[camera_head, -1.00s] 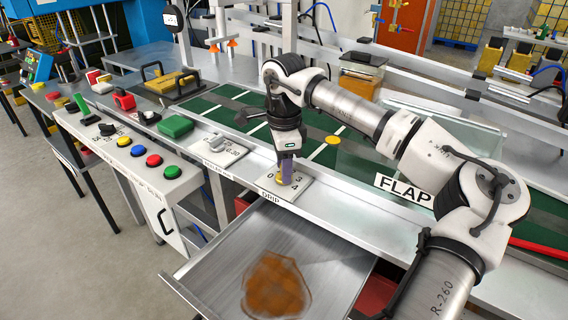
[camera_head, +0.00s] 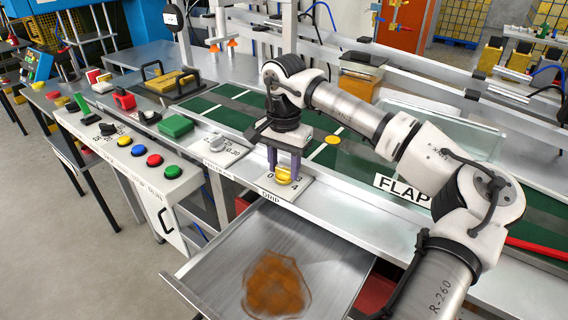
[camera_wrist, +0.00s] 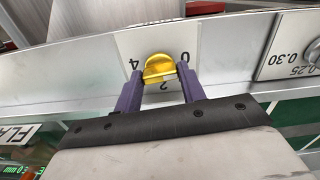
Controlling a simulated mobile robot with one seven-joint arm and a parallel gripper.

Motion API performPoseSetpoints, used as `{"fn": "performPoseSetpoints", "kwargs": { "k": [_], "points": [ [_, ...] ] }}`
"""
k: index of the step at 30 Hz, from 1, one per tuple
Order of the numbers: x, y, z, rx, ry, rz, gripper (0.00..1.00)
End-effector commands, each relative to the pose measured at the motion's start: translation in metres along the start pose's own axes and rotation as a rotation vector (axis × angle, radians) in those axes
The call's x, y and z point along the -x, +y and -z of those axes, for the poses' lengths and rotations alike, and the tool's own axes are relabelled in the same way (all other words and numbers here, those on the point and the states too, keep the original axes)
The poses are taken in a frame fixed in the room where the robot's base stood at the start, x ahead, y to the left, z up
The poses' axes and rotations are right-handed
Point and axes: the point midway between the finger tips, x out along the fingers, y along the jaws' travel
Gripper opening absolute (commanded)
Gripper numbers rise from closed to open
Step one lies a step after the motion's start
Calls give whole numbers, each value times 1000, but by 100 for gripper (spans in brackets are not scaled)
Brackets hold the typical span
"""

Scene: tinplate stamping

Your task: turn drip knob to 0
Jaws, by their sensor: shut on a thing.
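The drip knob (camera_head: 284,175) is a small yellow knob on a white dial plate (camera_head: 294,189) with printed numbers, above the DRIP label. In the wrist view the fingertips (camera_wrist: 159,82) flank the knob's lower part. I cannot tell which number the knob points to.
An open metal drawer (camera_head: 215,262) with a brown stain lies below the dial. Left of it are a grey knob (camera_head: 216,143) on its own plate, a green block (camera_head: 176,125) and a button panel (camera_head: 150,165). A FLAP label (camera_head: 402,189) is to the right.

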Motion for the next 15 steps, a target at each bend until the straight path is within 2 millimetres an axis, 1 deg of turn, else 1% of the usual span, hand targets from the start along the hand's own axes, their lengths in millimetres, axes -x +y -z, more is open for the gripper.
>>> {"fn": "performPoseSetpoints", "kwargs": {
  "k": [6,15],
  "points": [
    [1,-1,0,71,2,3,17],
    [1,-1,0,99,2,3,17]
  ]
}}
